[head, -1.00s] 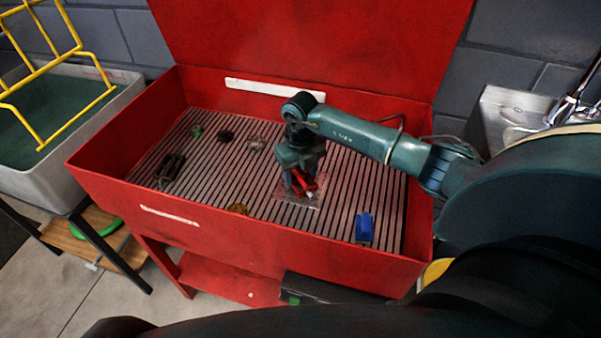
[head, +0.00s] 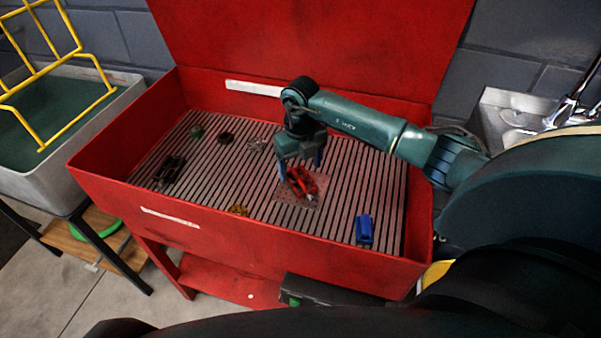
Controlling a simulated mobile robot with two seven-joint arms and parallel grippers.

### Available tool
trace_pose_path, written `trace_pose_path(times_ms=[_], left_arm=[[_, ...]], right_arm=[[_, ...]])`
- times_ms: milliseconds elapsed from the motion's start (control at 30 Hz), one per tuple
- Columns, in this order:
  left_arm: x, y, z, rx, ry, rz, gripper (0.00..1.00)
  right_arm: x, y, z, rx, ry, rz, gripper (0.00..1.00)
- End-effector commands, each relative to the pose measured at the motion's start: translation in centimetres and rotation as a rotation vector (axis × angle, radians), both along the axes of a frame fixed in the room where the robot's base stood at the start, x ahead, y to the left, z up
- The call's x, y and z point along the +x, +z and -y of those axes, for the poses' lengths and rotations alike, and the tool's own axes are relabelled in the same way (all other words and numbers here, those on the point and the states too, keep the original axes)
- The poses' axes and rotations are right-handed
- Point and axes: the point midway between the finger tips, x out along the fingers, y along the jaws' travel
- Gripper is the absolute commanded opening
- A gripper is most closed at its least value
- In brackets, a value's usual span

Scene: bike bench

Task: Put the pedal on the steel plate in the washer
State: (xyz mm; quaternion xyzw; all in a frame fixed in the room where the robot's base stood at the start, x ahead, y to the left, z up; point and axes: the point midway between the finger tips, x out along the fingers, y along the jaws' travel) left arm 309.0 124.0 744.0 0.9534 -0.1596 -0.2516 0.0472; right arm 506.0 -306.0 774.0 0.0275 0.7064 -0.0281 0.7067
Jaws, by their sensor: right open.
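A red pedal (head: 303,181) with dark parts lies on a small steel plate (head: 296,201) on the slatted floor of the red washer (head: 110,185). My right gripper (head: 301,172) is open above and just behind the pedal, pointing down, with its two fingers apart and nothing held between them. The plate's near part shows, and its far part is hidden by the pedal and gripper. My left gripper is not in view.
Inside the washer are a blue object (head: 364,229), a dark pedal-like part (head: 169,171), an orange-brown part (head: 238,210), a green part (head: 196,132), a black ring (head: 226,138) and a silvery part (head: 256,144). The washer walls rise around them. A grey basin (head: 125,95) stands left.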

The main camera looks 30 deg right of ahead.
Motion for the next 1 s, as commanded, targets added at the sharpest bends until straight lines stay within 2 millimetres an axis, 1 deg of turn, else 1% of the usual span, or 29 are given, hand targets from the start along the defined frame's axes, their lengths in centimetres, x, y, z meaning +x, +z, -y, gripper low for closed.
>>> trace_pose_path(times_ms=[33, 200, 300, 400, 567, 1000], left_arm=[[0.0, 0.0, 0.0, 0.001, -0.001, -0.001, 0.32], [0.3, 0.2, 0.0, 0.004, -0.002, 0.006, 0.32], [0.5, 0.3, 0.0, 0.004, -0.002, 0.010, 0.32], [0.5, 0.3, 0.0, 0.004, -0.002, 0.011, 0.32], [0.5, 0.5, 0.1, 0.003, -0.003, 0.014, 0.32], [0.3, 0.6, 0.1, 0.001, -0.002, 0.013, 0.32]], right_arm=[[0.1, 1.4, 0.1, -0.001, 0.002, 0.004, 0.74], [0.1, 4.9, 0.0, -0.001, 0.001, 0.004, 0.74], [0.0, 6.5, 0.0, 0.000, 0.001, 0.003, 0.74], [0.0, 7.6, 0.0, -0.001, -0.001, 0.001, 0.74], [0.0, 8.2, 0.0, 0.000, 0.000, -0.001, 0.74], [0.0, 8.2, 0.0, 0.000, 0.000, -0.001, 0.74]])
